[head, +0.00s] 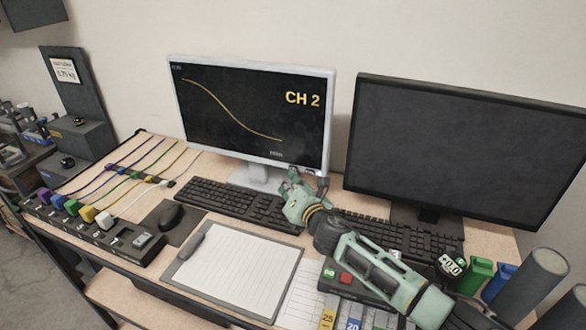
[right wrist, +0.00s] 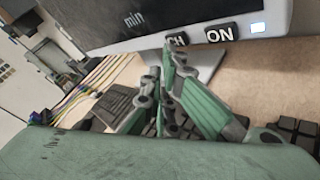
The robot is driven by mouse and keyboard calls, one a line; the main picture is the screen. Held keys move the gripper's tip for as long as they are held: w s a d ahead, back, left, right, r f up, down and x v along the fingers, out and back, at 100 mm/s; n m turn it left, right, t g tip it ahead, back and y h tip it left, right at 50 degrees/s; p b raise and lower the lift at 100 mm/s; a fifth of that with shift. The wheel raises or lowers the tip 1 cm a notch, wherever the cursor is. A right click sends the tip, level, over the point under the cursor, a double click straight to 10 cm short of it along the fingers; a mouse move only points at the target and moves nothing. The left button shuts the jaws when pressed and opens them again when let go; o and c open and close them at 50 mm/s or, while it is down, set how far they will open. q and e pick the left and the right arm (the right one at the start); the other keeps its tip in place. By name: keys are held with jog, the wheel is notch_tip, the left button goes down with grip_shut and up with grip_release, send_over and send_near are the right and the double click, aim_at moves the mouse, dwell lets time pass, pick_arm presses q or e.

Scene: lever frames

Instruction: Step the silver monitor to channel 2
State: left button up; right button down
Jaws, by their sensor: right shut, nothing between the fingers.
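The silver monitor (head: 327,130) stands at the back of the desk with its screen on, showing a falling yellow curve and "CH 2". In the right wrist view its lower bezel (right wrist: 120,45) carries a black CH button (right wrist: 176,41) and a black ON button (right wrist: 219,34), with a small lit light to their right. My right gripper (head: 297,176) is shut and empty in front of the monitor's lower edge. In the right wrist view its fingertips (right wrist: 168,52) are just below the CH button and partly overlap it; I cannot tell whether they touch. My left gripper is not in view.
A dark monitor (head: 460,140) with a blank screen stands to the right. Keyboards (head: 225,200), a mouse (head: 171,216) and a clipboard (head: 235,268) lie in front. A row of coloured plugs and cables (head: 72,207) is at the left. Cups (head: 535,285) stand at the right edge.

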jog(key=shift+s+a, duration=0.1)
jog(key=shift+s, duration=0.25)
jog(key=s, duration=0.1)
jog(key=s+a+p, duration=0.1)
jog(key=s, duration=0.1)
jog(key=s+a+p, duration=0.1)
jog(key=shift+s, duration=0.3)
dwell(0.7)
